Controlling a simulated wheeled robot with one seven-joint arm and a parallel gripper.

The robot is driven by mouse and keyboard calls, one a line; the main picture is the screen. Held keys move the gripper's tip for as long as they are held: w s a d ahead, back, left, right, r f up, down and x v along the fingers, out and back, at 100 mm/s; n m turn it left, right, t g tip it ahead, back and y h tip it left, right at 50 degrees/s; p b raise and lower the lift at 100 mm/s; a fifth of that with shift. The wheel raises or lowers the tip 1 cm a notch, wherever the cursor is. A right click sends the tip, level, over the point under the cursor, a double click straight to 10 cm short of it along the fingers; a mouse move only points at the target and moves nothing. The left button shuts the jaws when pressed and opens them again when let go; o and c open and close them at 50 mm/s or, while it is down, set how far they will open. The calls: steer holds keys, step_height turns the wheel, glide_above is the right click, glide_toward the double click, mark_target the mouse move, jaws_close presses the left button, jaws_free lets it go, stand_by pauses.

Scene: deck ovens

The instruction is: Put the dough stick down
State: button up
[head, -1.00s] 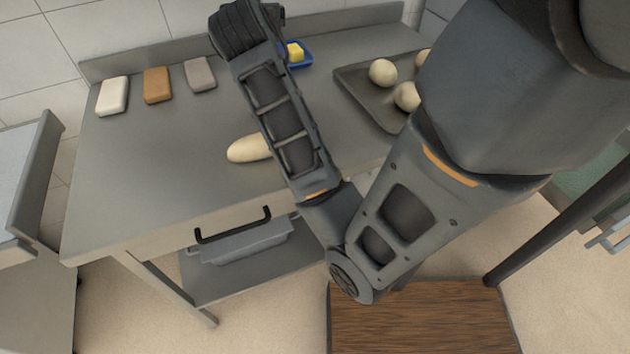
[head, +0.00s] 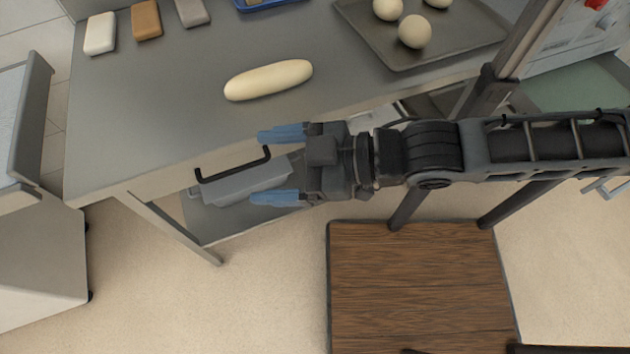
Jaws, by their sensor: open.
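The dough stick (head: 268,80) is a pale, long, rounded loaf shape. It lies on the grey metal table (head: 185,110), a little back from the front edge, and nothing touches it. My gripper (head: 277,164) has blue fingertips spread wide apart with nothing between them. It points left and shows in front of the table's front edge, below the dough stick in the picture and apart from it.
A dark tray (head: 455,48) with several dough balls stands at the table's back right. White, brown and grey blocks (head: 147,20) sit at the back left, near a blue tray (head: 262,4). A black drawer handle (head: 233,165) juts from the front. A wooden-topped surface (head: 420,285) stands in front.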

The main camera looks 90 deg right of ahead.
steer(key=s+a+r+y, duration=0.1)
steer(key=s+a+r, duration=0.1)
steer(key=s+a, duration=0.3)
steer(key=shift+s+a+m, duration=0.15)
steer(key=shift+s+m, duration=0.2)
steer(key=shift+m, duration=0.05)
steer(key=shift+c, duration=0.5)
